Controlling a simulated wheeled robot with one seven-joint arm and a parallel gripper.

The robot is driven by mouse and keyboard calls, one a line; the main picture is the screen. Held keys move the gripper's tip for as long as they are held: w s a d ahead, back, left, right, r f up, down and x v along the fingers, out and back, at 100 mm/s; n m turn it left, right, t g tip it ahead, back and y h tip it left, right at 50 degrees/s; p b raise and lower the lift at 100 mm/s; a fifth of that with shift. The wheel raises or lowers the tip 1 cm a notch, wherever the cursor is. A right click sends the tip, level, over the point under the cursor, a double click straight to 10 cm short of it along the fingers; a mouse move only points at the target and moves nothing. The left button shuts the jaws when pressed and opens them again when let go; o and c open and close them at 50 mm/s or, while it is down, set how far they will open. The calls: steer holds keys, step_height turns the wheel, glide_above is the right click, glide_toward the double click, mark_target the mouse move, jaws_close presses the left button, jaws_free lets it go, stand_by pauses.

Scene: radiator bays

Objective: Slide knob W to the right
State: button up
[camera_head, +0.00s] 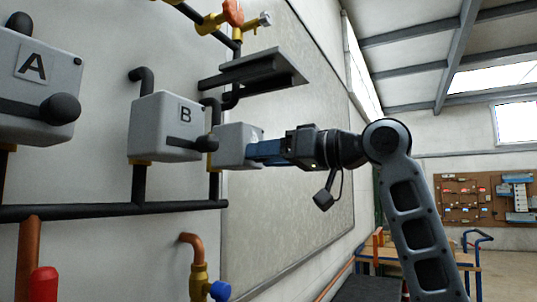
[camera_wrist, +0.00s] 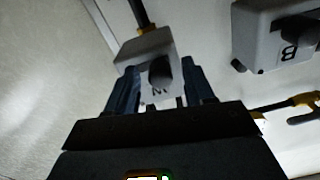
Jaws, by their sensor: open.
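The box with knob W (camera_head: 228,146) is a small light grey box on the wall, right of box B in the head view. My gripper (camera_head: 256,151) reaches it from the right, with its blue fingers in front of the box face and hiding the knob there. In the wrist view the box (camera_wrist: 138,53) appears upside down, with a W-like mark near its lower edge. The dark knob W (camera_wrist: 160,71) lies between the two fingers of my gripper (camera_wrist: 158,78). The fingers are open, with a gap on each side of the knob.
Box B (camera_head: 165,115) with its dark knob stands close left, and box A (camera_head: 38,70) farther left. A dark ledge (camera_head: 258,72) juts out above box W. Dark pipes (camera_head: 110,211) run below. A workbench (camera_head: 405,253) stands at the back right.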

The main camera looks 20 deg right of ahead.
jaws_close()
stand_by(0.3)
